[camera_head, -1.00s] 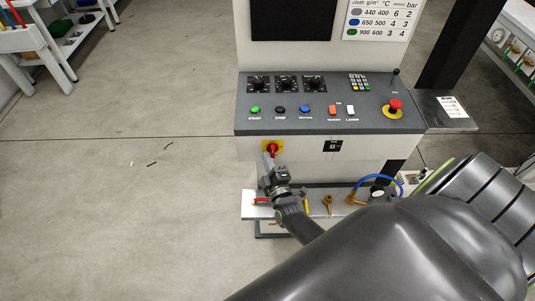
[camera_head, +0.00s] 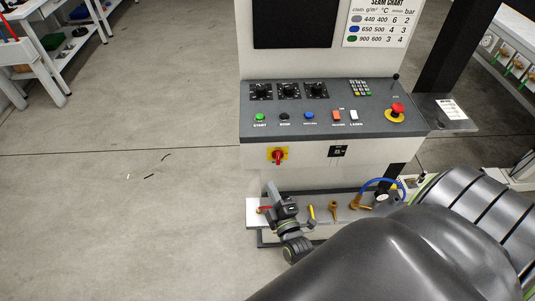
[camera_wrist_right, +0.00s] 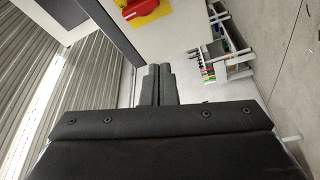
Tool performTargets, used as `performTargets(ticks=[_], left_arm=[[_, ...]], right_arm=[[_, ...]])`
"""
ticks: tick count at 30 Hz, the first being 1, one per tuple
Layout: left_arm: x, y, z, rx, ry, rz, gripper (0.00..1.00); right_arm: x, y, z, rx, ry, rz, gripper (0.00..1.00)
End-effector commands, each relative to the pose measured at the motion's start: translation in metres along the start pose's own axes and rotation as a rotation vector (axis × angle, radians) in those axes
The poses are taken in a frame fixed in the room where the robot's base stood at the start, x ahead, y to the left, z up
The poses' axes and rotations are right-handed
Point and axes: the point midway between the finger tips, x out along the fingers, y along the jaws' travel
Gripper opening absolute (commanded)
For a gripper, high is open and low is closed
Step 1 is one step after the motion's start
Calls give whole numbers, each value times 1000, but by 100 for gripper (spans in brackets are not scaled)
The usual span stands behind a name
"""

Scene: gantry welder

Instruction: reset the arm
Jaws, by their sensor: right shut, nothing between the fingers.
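My right gripper (camera_head: 272,190) is in front of the welder's lower shelf, below the red rotary switch (camera_head: 279,156) on its yellow plate. It is shut and empty, and apart from the switch. In the right wrist view its two fingers (camera_wrist_right: 157,85) lie side by side, closed, and the red switch on yellow (camera_wrist_right: 140,8) is at the top. My right arm (camera_head: 375,255) fills the lower right of the head view. My left gripper is in neither view.
The welder's control panel (camera_head: 325,128) with coloured buttons and a red emergency stop (camera_head: 397,109) stands above. The lower shelf (camera_head: 345,214) carries valves and a blue hose (camera_head: 375,183). The floor at left (camera_head: 120,220) is open. A workbench (camera_head: 28,62) stands at upper left.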

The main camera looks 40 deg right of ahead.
Motion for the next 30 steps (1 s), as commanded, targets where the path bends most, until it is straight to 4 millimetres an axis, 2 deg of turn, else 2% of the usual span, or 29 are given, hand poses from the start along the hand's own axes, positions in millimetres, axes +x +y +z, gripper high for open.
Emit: performTargets(ticks=[5,23,26,29,30], left_arm=[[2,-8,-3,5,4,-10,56],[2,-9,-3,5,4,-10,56],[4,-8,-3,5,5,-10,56],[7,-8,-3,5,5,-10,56],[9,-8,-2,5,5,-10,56]], right_arm=[[-8,1,0,0,-1,0,0],[-10,-3,1,7,-2,-13,0],[-18,-26,9,53,-11,-88,0],[-39,-71,26,152,-48,-241,0],[-52,-93,35,203,-76,-317,0]])
